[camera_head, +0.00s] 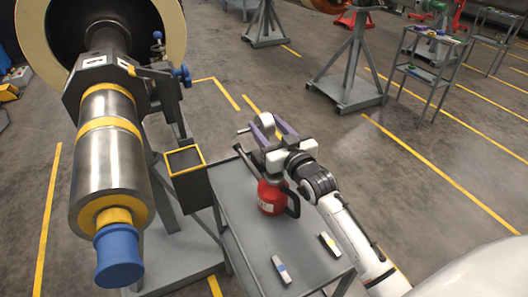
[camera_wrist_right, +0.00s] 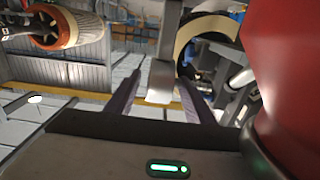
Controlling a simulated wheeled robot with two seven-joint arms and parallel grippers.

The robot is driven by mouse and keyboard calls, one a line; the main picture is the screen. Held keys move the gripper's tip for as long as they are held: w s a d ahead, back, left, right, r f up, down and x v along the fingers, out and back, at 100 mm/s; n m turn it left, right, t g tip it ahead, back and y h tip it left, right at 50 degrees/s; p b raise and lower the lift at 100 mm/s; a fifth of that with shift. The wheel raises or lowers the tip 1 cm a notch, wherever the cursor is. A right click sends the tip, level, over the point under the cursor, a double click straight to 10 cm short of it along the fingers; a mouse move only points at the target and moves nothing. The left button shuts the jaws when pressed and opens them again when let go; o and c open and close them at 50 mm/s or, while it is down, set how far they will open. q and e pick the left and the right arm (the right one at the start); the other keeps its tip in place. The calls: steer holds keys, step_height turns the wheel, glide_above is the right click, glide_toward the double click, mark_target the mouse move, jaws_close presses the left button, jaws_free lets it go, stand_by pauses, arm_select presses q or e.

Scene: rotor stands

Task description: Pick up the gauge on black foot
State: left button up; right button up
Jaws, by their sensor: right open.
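My right gripper (camera_head: 267,123) is open above the far end of the grey cart, its two purple fingers pointing away from me. A small pale, rounded thing (camera_head: 267,118), probably the gauge, shows between the fingertips. In the right wrist view my right gripper (camera_wrist_right: 160,88) has its fingers spread, with a pale grey block (camera_wrist_right: 161,78) between them and a gap on each side. No dial face or black foot can be made out. My left gripper is not in view.
A red canister (camera_head: 270,197) with a black handle stands on the cart (camera_head: 245,225) close beside my right gripper. Two small items (camera_head: 281,269) (camera_head: 329,244) lie at the cart's near end. A large metal rotor (camera_head: 110,165) on a stand is at left.

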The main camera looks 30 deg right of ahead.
steer(key=w, duration=0.5)
steer(key=shift+w+d+r, duration=0.15)
steer(key=shift+r, duration=0.15)
jaws_close()
stand_by(1.0)
steer(key=shift+r, duration=0.15)
